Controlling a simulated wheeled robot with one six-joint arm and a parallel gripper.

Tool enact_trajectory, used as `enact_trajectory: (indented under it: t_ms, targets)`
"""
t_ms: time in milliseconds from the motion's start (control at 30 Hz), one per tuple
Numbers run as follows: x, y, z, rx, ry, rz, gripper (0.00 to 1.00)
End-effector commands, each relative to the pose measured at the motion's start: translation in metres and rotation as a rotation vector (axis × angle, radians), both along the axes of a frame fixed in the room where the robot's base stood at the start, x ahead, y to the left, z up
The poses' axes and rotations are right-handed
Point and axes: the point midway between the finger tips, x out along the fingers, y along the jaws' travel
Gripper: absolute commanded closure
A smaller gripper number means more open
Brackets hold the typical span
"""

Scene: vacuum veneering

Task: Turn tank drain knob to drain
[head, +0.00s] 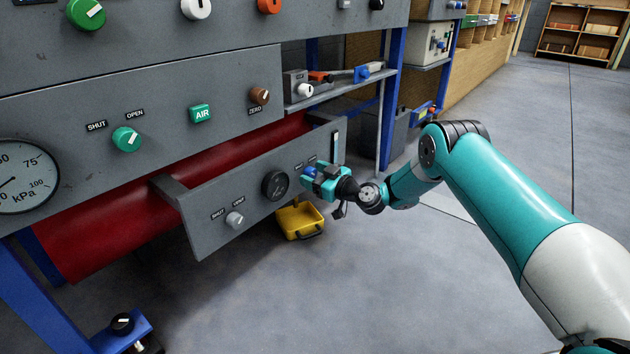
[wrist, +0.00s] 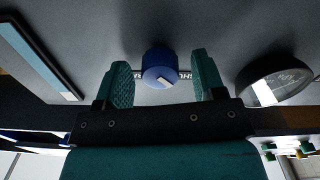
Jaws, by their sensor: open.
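A round blue knob (wrist: 160,62) with a white mark on its face sits on a grey panel (head: 210,232), and I take it to be the tank drain knob. In the wrist view a label beside it seems to read SHUT upside down; another label on the other side is mostly covered. My gripper (wrist: 160,68) is open, with one teal finger on each side of the knob and visible gaps between. In the head view my gripper (head: 318,174) is at the panel's right part and largely hides the knob.
A black round gauge (head: 275,186) is left of my gripper, then a grey knob (head: 234,219) with its own labels. A red tank (head: 130,205) lies behind the panel. A yellow tray (head: 300,221) is on the floor below. Open floor lies to the right.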

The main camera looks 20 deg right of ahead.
Motion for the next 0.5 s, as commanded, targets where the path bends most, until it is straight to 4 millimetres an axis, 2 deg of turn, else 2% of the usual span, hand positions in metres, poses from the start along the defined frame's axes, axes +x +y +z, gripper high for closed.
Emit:
enact_trajectory:
  t_ms: [233, 267, 433, 467, 500]
  targets:
    - [0.0007, 0.0004, 0.0004, 0.000, 0.000, 0.000, 0.37]
    - [0.0006, 0.0003, 0.0004, 0.000, 0.000, 0.000, 0.41]
    - [0.0005, -0.0001, 0.0002, 0.000, 0.000, 0.000, 0.80]
    - [0.0005, -0.0001, 0.0002, 0.000, 0.000, 0.000, 0.86]
    - [0.0005, -0.0001, 0.0002, 0.000, 0.000, 0.000, 0.86]
